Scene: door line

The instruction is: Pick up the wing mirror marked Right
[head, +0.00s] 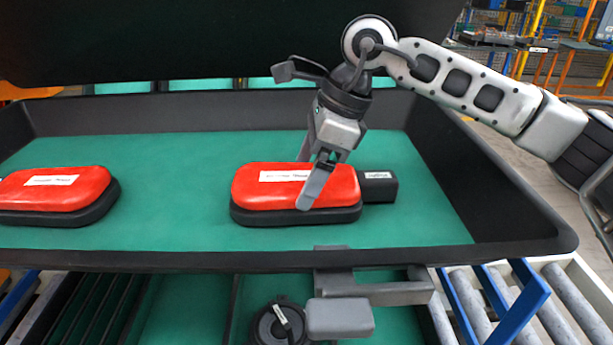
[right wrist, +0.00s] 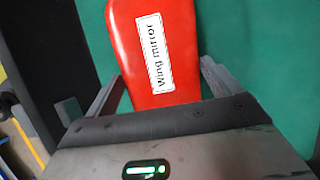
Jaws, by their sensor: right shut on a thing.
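A red wing mirror (head: 250,185) with a black base and a black block on its right end lies in the black tray. A white label on it reads "Wing mirror" in the right wrist view (right wrist: 165,75); the small label on its block is too small to read. My right gripper (head: 308,180) is shut on this mirror from above, one finger on its near side and one on the far side. A second red mirror (head: 55,195) lies to the left, cut by the picture's edge; its label is unreadable. My left gripper (head: 375,290) is low at the tray's front, its jaws unclear.
The tray (head: 150,262) has a green floor and raised black walls around the mirrors. Green floor is clear between the two mirrors. A dark panel (head: 170,40) hangs over the back. Rollers (head: 575,300) and blue framing stand at the lower right.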

